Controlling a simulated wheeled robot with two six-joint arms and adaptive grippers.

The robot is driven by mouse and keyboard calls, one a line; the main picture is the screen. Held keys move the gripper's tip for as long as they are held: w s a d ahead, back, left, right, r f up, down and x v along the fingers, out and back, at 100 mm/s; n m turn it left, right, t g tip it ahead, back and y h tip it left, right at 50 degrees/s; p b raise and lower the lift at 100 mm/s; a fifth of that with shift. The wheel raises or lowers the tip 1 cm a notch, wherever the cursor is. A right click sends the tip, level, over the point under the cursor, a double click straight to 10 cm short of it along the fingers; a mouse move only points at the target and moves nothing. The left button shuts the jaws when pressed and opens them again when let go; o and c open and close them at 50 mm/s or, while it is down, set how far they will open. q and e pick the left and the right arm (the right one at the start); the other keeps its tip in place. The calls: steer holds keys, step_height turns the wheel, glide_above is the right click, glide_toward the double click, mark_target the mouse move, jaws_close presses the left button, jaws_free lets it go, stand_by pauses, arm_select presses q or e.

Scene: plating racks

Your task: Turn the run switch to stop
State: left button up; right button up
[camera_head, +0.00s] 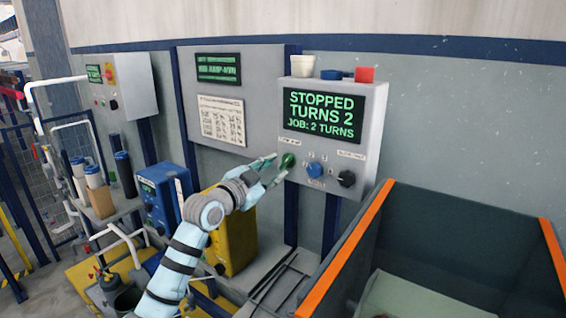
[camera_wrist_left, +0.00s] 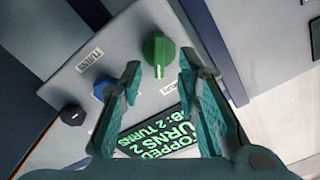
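The green run switch (camera_head: 288,160) is a knob at the lower left of the grey control box (camera_head: 376,120). The box's screen (camera_head: 322,115) reads "STOPPED TURNS 2 JOB: 2 TURNS". My left gripper (camera_head: 279,167) is in front of the green knob, its fingers apart. In the left wrist view the green knob (camera_wrist_left: 158,50) stands just beyond the gap between the open, empty fingers (camera_wrist_left: 160,72). They look clear of it, though the exact distance is hard to tell. My right gripper is not in view.
A blue knob (camera_head: 314,170) and a black knob (camera_head: 347,179) sit right of the green one. A red block (camera_head: 365,74) and a white cup (camera_head: 303,66) are on the box's top. An orange-edged bin (camera_head: 345,250) stands below right.

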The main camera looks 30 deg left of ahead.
mark_target(284, 163)
arm_select(q)
steer(key=w, duration=0.4)
steer(key=shift+w+d, duration=0.25)
steer(key=shift+d, duration=0.15)
steer(key=shift+c, duration=0.4)
jaws_close()
